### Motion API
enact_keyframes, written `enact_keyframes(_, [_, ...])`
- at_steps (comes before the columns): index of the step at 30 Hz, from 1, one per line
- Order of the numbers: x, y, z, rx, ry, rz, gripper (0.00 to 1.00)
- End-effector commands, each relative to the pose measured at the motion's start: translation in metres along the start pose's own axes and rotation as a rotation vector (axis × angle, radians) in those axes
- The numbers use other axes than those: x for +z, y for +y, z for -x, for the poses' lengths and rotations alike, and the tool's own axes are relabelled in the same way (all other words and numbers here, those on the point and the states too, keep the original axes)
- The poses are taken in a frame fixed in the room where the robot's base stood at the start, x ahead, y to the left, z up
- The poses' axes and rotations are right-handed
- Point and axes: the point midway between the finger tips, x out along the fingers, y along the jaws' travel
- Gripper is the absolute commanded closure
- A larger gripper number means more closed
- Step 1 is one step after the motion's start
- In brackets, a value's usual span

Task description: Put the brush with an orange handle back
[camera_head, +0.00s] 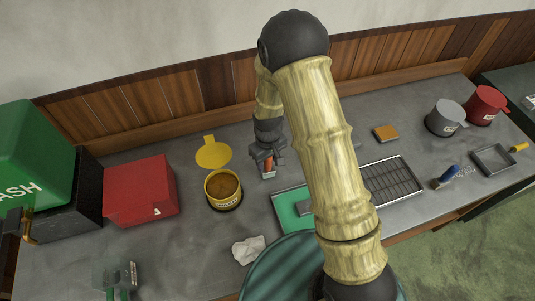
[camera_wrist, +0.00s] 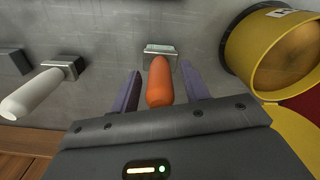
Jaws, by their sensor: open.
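The brush with an orange handle stands on the grey worktop, its orange handle (camera_wrist: 159,84) pointing up toward my wrist and its grey metallic end (camera_wrist: 160,52) at the worktop. In the head view the orange handle (camera_head: 268,164) shows just under my gripper (camera_head: 265,158), right of the yellow can. My gripper (camera_wrist: 161,88) is open in the wrist view, with one finger on each side of the orange handle. Gaps show between the fingers and the handle.
A white-handled brush (camera_wrist: 38,92) stands left in the wrist view. The yellow can (camera_head: 223,204) with brown contents is close by. A green tray (camera_head: 282,212), black grid rack (camera_head: 393,181), blue-handled brush (camera_head: 447,176) and white crumpled cloth (camera_head: 248,250) lie around. My arm hides the middle.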

Motion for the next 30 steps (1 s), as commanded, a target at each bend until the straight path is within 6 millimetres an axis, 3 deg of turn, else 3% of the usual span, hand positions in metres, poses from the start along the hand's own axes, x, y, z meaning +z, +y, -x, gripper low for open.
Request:
enact_keyframes(8, [-0.001, 0.0, 0.025, 0.001, 0.004, 0.001, 0.54])
enact_keyframes(24, [-0.001, 0.0, 0.111, 0.001, 0.004, 0.0, 0.54])
enact_keyframes(30, [0.0, 0.0, 0.122, 0.0, 0.001, 0.0, 0.54])
